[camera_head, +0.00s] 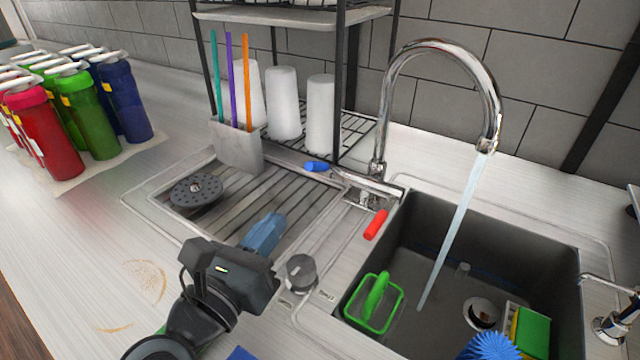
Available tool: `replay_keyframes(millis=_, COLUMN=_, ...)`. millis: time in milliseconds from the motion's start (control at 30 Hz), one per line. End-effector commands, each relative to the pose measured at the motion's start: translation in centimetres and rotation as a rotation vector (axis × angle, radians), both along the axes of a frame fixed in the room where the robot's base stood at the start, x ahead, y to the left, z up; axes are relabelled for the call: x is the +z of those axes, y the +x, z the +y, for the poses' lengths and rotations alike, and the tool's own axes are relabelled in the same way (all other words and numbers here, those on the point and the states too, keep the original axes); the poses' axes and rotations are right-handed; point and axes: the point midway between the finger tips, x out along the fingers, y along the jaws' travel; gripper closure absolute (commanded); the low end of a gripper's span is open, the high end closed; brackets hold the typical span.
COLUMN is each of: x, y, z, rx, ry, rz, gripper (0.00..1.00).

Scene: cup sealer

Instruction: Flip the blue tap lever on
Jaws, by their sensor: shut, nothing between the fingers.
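The blue tap lever (316,166) sticks out to the left from the base of the chrome tap (380,170), just in front of the rack. A stream of water (455,220) runs from the curved spout down into the sink. My gripper (274,222) is above the near side of the ribbed drainboard, nearer the camera than the blue lever and apart from it. Its fingers are together and hold nothing.
The dark sink (400,255) holds a green-handled tool (376,297), a blue brush (488,346) and a sponge (530,333). A black rack (345,90) with white cups stands behind the drainboard (225,205). Coloured bottles (85,125) stand at left. The left counter front is mostly clear.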

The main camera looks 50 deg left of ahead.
Motion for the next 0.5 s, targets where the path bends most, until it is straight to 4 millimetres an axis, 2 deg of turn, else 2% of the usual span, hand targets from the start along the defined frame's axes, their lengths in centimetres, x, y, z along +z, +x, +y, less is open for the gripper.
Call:
replay_keyframes(millis=167, x=-0.1, y=1.2, z=0.5, rx=-0.004, ry=0.0, rz=0.004, gripper=1.0)
replay_keyframes(millis=500, x=0.0, y=5.4, z=2.5, rx=-0.003, ry=0.002, rz=0.003, gripper=1.0)
